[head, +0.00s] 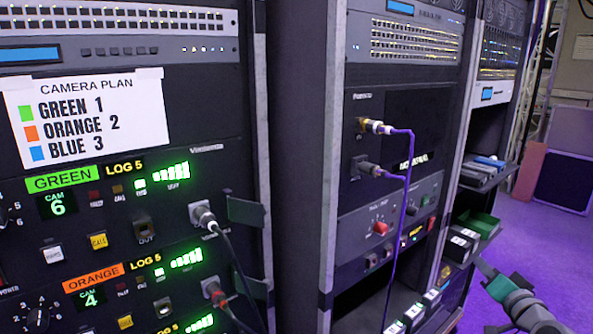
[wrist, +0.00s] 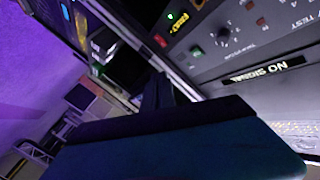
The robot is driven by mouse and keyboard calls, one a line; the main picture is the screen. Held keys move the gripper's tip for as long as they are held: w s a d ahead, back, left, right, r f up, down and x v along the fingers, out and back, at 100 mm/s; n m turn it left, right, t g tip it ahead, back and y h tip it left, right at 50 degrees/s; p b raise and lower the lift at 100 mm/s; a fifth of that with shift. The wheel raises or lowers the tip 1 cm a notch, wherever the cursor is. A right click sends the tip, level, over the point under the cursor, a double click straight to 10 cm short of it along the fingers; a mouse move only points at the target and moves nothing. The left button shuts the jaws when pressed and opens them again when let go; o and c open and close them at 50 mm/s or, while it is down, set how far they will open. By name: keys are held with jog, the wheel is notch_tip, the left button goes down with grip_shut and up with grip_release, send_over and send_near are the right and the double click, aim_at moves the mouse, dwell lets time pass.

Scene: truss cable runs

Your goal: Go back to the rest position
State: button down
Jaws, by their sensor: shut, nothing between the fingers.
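My gripper (head: 487,268) is at the lower right in the head view, in front of the right-hand racks and beside a low shelf. Its dark fingers (wrist: 165,110) fill the lower middle of the wrist view. They are shut and hold nothing. No contact with the rack shows. Part of my arm runs off the bottom right corner of the head view.
Equipment racks fill the left and middle, with a camera plan sheet (head: 90,115) on the left one. A purple cable (head: 408,200) hangs from the middle rack. Shelves carry a green tray (head: 478,224). Purple floor (head: 545,240) is open at right.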

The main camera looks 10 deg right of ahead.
jog(key=s+a+f+g+y, duration=0.15)
jog(key=s+f+g, duration=0.25)
jog(key=f, duration=0.6)
jog(key=s+a+f+g+y, duration=0.1)
jog(key=s+a+f+g, duration=0.3)
jog(key=f, duration=0.5)
jog(key=s+a+f+m+g+y+p, duration=0.1)
jog(key=s+a+f+g+y, duration=0.15)
jog(key=s+a+g, duration=0.8)
jog(key=w+a+r+n+t+p, duration=0.2)
jog(key=a+r+n, duration=0.3)
jog(key=a+r, duration=0.3)
jog(key=w+a+r+n+t+h+p, duration=0.1)
jog(key=w+a+r+n+t+p, duration=0.2)
jog(key=a+r, duration=0.5)
jog(key=w+a+n, duration=0.1)
jog(key=a+n, duration=0.1)
jog(key=a, duration=0.6)
jog(key=shift+w+a+r+n+p, duration=0.15)
jog(key=shift+a+r+n+p, duration=0.05)
jog(key=shift+n+p, duration=0.2)
